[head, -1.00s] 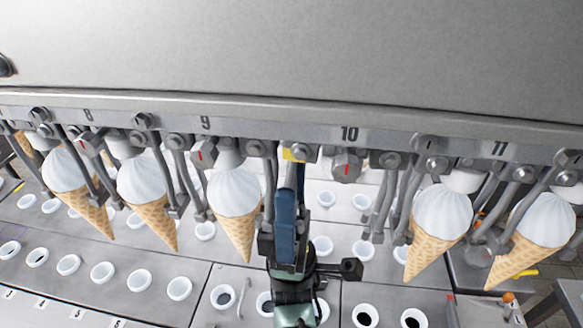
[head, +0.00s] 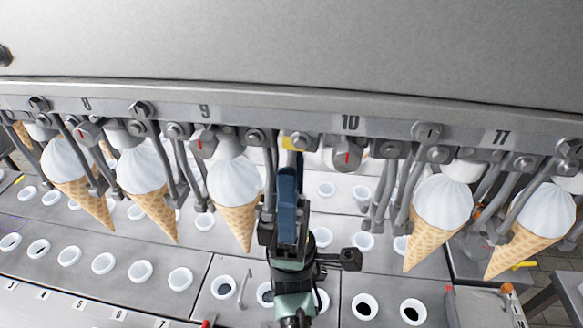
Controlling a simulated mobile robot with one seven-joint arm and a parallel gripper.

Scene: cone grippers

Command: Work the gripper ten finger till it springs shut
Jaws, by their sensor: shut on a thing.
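Cone gripper ten hangs from the metal rail under the number 10 (head: 350,122). A yellow-marked pivot (head: 298,141) sits at its left side, and a round knob with a red mark (head: 347,156) sits to the right of that. Grey curved fingers (head: 376,205) hang at its right side, with no cone between. My gripper (head: 290,168) reaches up from below, just under the yellow-marked pivot, and is shut on the gripper ten finger there. My blue jaws hide most of that finger and its exact contact.
Ice cream cones hang on both sides, the nearest at left (head: 234,190) close to my gripper and another at right (head: 440,215). Below is a metal deck (head: 190,255) with rows of white cups. Open space lies right of my gripper under the knob.

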